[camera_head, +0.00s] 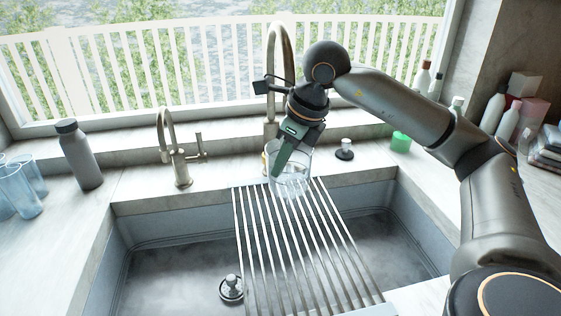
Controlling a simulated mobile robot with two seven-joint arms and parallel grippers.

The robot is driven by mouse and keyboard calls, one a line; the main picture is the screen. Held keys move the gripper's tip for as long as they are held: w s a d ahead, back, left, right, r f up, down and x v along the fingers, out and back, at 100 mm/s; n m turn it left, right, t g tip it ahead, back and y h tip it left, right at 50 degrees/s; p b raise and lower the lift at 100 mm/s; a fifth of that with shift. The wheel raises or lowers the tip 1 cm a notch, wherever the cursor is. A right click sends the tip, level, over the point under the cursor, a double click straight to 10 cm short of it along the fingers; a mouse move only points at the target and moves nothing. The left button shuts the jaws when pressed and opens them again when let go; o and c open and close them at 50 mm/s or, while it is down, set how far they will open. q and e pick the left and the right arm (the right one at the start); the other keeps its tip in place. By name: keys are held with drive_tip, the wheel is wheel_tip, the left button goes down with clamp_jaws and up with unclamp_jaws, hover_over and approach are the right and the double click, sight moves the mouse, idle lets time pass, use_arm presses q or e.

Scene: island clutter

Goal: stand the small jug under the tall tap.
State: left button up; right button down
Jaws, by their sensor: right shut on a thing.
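The small jug (297,178) is clear and glass-like. It is upright at the back end of the rack over the sink, in front of the base of the tall tap. The tall tap (272,62) rises behind it, and its upper curve is partly hidden by my right arm. My right gripper (279,172) points down and is shut on the jug, with a finger reaching inside it. I cannot tell whether the jug's bottom touches the rack. My left gripper is not in view.
A slatted metal rack (251,228) spans the sink (160,262). A shorter tap (180,165), a grey bottle (80,157) and blue glasses (18,190) stand to the left. A black-topped stopper (345,150) and a green container (400,142) are to the right. Bottles crowd the right corner.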

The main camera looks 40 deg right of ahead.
sight(283, 180)
drive_tip(key=shift+f+b, duration=1.8)
drive_tip(key=shift+f, duration=0.2)
drive_tip(key=shift+f+b, duration=0.55)
drive_tip(key=shift+f, duration=0.15)
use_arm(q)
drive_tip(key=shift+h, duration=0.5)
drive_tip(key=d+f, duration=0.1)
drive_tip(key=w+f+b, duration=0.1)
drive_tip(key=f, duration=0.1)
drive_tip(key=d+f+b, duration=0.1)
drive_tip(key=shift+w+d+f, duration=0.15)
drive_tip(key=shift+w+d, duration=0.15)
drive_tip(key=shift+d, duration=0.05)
use_arm(e)
wheel_tip(283, 180, down, 2)
drive_tip(key=shift+f, duration=0.15)
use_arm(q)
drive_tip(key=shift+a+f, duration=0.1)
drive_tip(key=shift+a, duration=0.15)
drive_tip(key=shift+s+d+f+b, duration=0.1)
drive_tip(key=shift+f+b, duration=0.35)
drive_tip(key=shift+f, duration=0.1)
use_arm(e)
drive_tip(key=shift+f, duration=0.6)
drive_tip(key=c, duration=0.9)
unclamp_jaws()
